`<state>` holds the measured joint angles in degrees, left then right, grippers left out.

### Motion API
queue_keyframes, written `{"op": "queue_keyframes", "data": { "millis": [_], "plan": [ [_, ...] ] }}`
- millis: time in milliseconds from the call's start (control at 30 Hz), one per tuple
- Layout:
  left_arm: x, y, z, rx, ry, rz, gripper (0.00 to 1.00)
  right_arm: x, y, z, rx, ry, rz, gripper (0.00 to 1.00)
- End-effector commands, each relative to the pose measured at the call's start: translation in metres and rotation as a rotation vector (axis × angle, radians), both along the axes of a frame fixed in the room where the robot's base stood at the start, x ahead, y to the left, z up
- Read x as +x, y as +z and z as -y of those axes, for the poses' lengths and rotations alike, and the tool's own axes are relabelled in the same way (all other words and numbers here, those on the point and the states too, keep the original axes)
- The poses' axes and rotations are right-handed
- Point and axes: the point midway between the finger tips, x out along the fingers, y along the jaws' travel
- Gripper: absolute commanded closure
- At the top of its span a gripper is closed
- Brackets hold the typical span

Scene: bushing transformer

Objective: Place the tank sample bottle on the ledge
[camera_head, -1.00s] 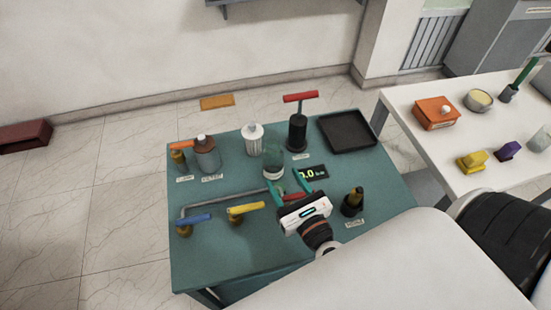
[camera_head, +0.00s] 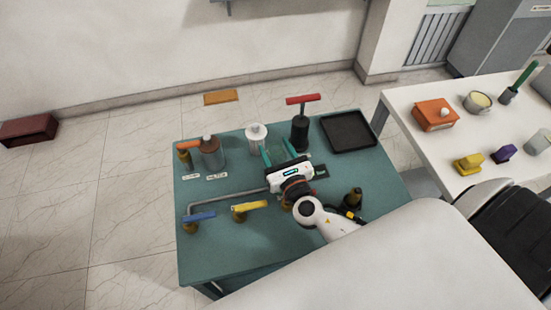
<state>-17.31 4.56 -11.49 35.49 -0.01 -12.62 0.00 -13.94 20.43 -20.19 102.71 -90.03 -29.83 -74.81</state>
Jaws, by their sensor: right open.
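A small pale greenish clear bottle (camera_head: 277,148), which may be the tank sample bottle, stands on the teal table (camera_head: 235,265). My right gripper (camera_head: 279,152) reaches in from the lower right, open, with its green fingers on either side of this bottle. Its white body hides the bottle's lower part, and I cannot tell whether the fingers touch it. A grey wall ledge (camera_head: 229,6) shows only in part at the top edge. My left gripper is not in view.
A white-capped canister (camera_head: 256,137), a brown-grey bottle (camera_head: 211,153) and a black pump with a red handle (camera_head: 300,126) stand close by. A black tray (camera_head: 348,132) lies at the back right. Blue (camera_head: 198,216) and yellow (camera_head: 250,206) valve handles are in front.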

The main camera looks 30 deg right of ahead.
Motion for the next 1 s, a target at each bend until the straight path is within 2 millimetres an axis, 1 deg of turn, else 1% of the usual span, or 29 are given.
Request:
{"op": "queue_keyframes", "data": {
  "millis": [100,267,300,367,600,633,867,967,1000],
  "plan": [
    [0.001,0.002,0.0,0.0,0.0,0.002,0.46,0.005,0.0,0.0,0.001,0.0,-0.001,0.45],
    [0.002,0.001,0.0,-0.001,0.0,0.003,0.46,0.005,0.0,0.0,0.001,0.0,-0.001,0.45],
    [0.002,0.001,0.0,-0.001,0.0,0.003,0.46,0.005,0.0,0.0,0.001,0.0,-0.001,0.49],
    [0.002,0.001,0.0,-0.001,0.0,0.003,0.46,0.005,0.0,0.0,0.001,0.0,-0.001,0.58],
    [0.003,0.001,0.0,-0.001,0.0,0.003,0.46,0.005,0.0,0.0,0.001,0.0,-0.001,0.98],
    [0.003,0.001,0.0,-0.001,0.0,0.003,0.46,0.005,-0.001,0.0,0.001,0.0,-0.001,1.0],
    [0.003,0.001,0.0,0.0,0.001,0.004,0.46,0.005,0.0,0.0,0.001,0.0,-0.001,1.0],
    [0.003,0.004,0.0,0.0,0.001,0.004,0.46,0.005,0.007,0.001,0.003,-0.001,-0.001,1.0],
    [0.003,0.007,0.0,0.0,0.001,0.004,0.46,0.005,0.013,0.001,0.002,-0.001,0.0,1.0]
  ]
}}
